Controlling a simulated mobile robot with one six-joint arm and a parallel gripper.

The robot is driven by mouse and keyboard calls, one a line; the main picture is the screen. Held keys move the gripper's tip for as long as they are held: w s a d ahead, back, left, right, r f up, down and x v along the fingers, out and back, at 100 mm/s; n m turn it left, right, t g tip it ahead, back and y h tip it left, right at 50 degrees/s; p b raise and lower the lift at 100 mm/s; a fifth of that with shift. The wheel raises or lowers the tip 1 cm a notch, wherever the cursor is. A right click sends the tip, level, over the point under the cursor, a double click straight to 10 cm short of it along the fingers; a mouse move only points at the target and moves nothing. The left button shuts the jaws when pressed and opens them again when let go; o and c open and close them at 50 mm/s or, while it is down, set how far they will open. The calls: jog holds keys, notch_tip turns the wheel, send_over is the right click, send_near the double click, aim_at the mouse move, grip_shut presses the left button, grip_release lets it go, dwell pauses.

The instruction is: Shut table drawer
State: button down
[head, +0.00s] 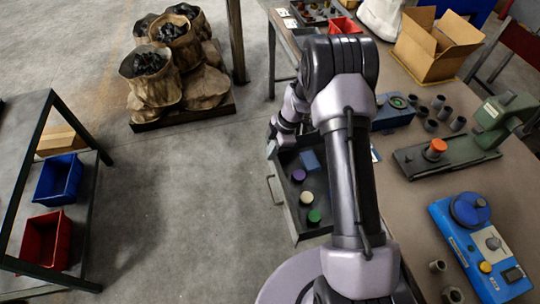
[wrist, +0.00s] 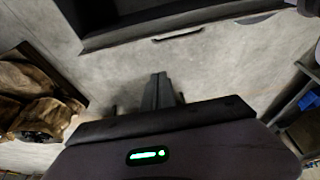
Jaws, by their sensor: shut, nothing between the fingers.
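The table drawer (head: 287,211) is pulled out from the left side of the workbench in the head view. Its thin handle (head: 271,190) is on its left front. It holds a blue block and several small round pieces, purple, pale and green. In the wrist view the drawer (wrist: 125,40) shows as a dark edge along the top, with its handle (wrist: 178,34) below that edge. My gripper (wrist: 158,78) is shut and empty, with bare floor behind its fingers and apart from the handle in the picture. In the head view my arm hides part of the drawer, and the fingertips are hard to make out.
The workbench (head: 420,215) at right carries a cardboard box (head: 437,45), a green machine (head: 448,150) and a blue device (head: 480,245). Sacks on a pallet (head: 182,118) stand at the back left. A rack with blue (head: 58,180) and red bins (head: 45,240) is at left. The floor between is clear.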

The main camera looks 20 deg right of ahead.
aim_at(274, 166)
jog(key=b+x, duration=0.3)
jog(key=x, duration=0.6)
jog(key=d+b, duration=0.1)
jog(key=d, duration=0.3)
